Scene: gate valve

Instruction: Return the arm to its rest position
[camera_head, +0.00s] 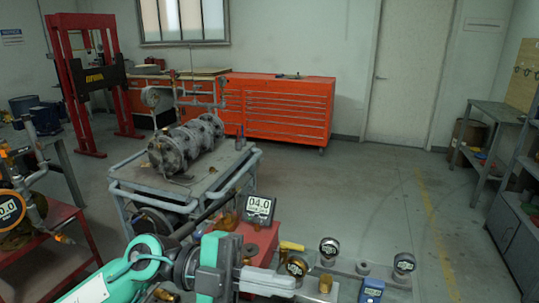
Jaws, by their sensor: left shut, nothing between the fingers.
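My left arm comes in from the bottom left, with teal and grey links. My left gripper (292,281) points to the right, with its light grey fingers shut and nothing visible between them. A yellow handle (291,246) shows just above the gripper. I cannot tell whether the fingers touch the assembly. The arm and gripper hide part of it. My right gripper is not in view.
A digital gauge reading 04.0 (259,209) stands by a red block (262,238) behind my gripper. A grey cart (225,178) carries a pipe assembly (185,145). A blue device (371,291) is at the lower right. A red stand (55,215) is at left.

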